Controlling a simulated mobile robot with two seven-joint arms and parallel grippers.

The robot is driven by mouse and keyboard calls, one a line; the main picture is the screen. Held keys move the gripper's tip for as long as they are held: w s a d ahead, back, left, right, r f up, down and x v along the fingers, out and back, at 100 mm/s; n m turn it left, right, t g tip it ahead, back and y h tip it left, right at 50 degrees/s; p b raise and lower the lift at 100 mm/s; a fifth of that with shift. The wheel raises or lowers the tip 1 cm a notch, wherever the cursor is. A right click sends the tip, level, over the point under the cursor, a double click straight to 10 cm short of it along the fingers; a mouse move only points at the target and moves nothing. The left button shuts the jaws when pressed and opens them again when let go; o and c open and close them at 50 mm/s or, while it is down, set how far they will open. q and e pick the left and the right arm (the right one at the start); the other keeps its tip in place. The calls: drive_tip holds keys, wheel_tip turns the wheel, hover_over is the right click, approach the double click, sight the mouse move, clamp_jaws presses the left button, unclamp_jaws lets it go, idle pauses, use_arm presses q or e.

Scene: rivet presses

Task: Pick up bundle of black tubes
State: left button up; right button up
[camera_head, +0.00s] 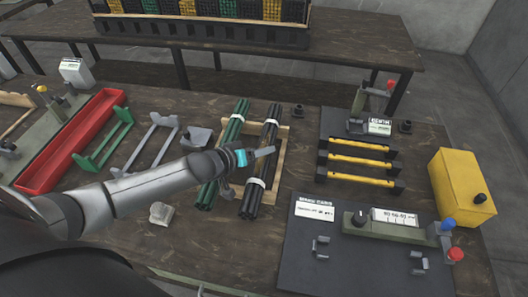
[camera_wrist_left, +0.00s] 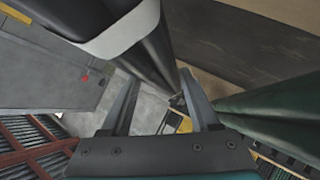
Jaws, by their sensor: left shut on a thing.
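The bundle of black tubes (camera_head: 265,140) has white bands and lies lengthwise at the wooden rack in the middle of the table. My left gripper (camera_head: 260,153) reaches over it from the left, between its two bands. In the left wrist view, the black bundle (camera_wrist_left: 156,48) with a white band runs down toward the space between the fingers (camera_wrist_left: 160,90). The left gripper is shut on the bundle; the contact itself is partly hidden. I cannot tell whether the bundle is clear of the rack. My right gripper is not in view.
A bundle of green tubes (camera_head: 235,122) lies close to the left; it also shows in the left wrist view (camera_wrist_left: 275,105). The wooden rack (camera_head: 281,150) is beneath. Yellow bars (camera_head: 360,163) and a press fixture (camera_head: 385,220) stand to the right. A red tray (camera_head: 72,140) is at left.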

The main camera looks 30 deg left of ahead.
use_arm(q)
clamp_jaws()
drive_tip(key=shift+w+r, duration=0.1)
idle(0.3)
